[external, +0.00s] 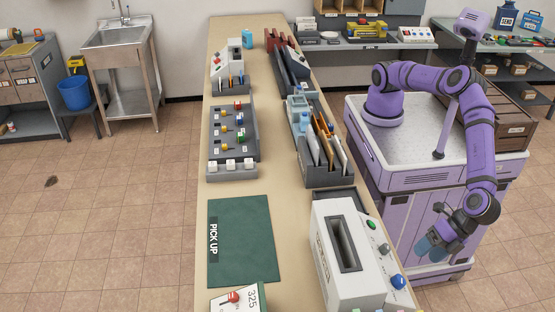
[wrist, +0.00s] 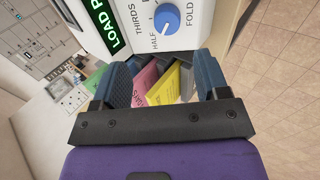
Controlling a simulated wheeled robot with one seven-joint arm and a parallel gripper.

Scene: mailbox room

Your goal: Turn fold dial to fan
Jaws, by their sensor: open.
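The fold dial is a round blue knob (wrist: 166,17) on the white front of a machine, at the top of the wrist view. My gripper (wrist: 163,72) is open and empty, apart from the dial, which lies beyond the fingertips. In the external view my gripper (external: 436,240) hangs right of the machine.
Pink (wrist: 146,76) and yellow (wrist: 163,86) sheets show beyond my fingers below the dial. A green LOAD panel (wrist: 106,24) is left of it. A green knob (external: 371,224) and a grey knob (external: 384,249) sit behind the blue one.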

